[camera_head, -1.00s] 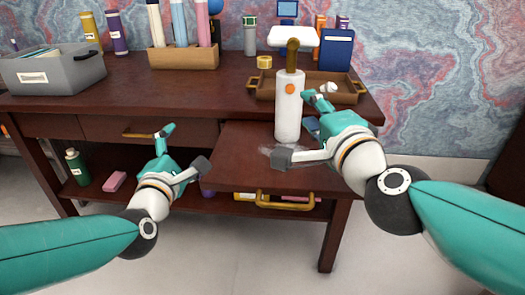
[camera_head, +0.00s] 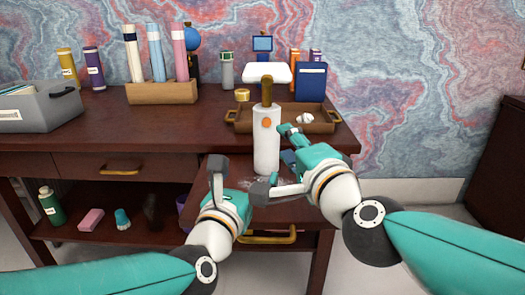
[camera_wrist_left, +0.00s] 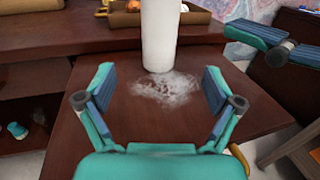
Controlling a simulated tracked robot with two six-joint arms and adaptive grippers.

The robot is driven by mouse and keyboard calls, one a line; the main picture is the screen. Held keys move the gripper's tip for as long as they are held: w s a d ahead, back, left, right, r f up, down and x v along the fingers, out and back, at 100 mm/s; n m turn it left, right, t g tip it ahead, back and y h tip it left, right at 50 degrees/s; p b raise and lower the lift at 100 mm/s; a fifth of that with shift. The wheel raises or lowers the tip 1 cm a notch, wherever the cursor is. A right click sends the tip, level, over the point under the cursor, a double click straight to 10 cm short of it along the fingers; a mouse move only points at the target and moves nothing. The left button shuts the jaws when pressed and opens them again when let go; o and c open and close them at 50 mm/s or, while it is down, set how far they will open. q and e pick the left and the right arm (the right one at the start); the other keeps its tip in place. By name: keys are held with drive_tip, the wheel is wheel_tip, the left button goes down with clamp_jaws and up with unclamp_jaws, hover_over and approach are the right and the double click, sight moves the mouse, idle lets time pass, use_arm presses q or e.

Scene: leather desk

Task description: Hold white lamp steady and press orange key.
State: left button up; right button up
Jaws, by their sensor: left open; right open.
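The white lamp (camera_head: 266,150) stands upright on the lower pull-out surface (camera_head: 300,208), with a flat white head (camera_head: 267,73) on a brass neck. The orange key (camera_head: 266,122) is a round spot high on its body. My left gripper (camera_head: 243,172) is open, in front and to the left of the lamp's foot. In the left wrist view, the lamp body (camera_wrist_left: 160,35) stands ahead between the open fingers (camera_wrist_left: 158,85), apart from both. My right gripper (camera_head: 276,160) is open at the lamp's right; its teal fingertip is near the body below the key. Contact is unclear.
A wooden tray (camera_head: 315,120) with brass handles and a blue book (camera_head: 311,82) stand behind the lamp. A wooden holder with tubes (camera_head: 162,92) and a grey box (camera_head: 38,108) stand on the desk's left. A pale patch (camera_wrist_left: 165,88) surrounds the lamp's foot.

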sight(263, 150)
use_arm(q)
drive_tip(key=x, duration=1.3)
drive_tip(key=shift+w+d, duration=0.1)
drive_tip(key=shift+w, duration=0.2)
drive_tip(key=c, duration=1.6)
drive_tip(key=shift+c, duration=0.2)
use_arm(e)
clamp_jaws()
